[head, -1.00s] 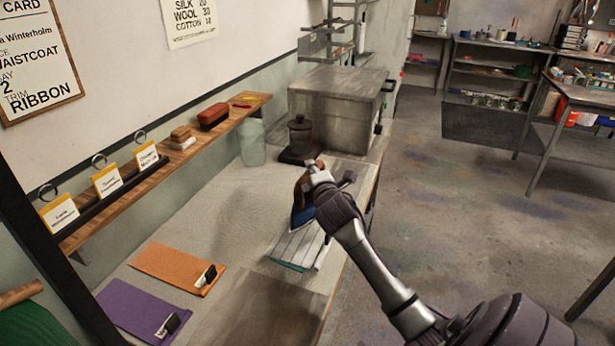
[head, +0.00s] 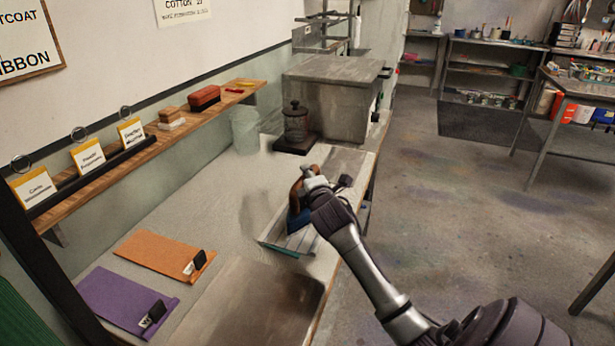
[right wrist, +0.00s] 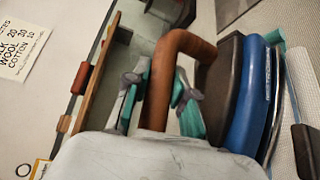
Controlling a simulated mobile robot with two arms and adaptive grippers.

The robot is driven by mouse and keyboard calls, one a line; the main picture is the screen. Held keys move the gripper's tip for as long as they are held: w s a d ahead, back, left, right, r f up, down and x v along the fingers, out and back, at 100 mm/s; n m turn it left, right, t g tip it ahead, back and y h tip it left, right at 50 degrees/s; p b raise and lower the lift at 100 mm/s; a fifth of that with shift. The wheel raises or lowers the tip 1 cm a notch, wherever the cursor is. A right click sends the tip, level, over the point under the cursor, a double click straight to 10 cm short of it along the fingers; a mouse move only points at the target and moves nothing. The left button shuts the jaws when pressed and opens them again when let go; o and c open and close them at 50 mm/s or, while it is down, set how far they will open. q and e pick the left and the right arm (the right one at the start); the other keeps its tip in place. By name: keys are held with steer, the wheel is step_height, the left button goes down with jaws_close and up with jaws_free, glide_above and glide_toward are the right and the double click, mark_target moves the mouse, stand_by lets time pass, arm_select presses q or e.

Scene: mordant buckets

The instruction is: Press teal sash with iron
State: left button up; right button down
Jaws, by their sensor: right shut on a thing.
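The iron (head: 296,219) has a blue body, a dark top and a brown handle. It also shows in the right wrist view (right wrist: 249,100). My right gripper (head: 307,182) is shut on its handle (right wrist: 162,80). The teal sash (head: 277,246) lies on the table below, mostly hidden under a pale striped cloth (head: 272,235); only a teal edge shows. The iron is over the cloth, sole facing it. I cannot tell whether it touches. My left gripper is not in view.
An orange cloth (head: 155,250) and a purple cloth (head: 115,300) with dark clips lie at the near left. A wooden shelf (head: 110,165) runs along the wall.

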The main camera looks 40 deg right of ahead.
steer(key=shift+f, duration=0.3)
stand_by(1.2)
steer(key=shift+s+a+f, duration=0.1)
steer(key=shift+f, duration=0.25)
stand_by(2.2)
step_height(320, 180, up, 2)
steer(key=shift+p, duration=0.85)
steer(key=shift+r+p, duration=1.65)
steer(key=shift+r, duration=0.15)
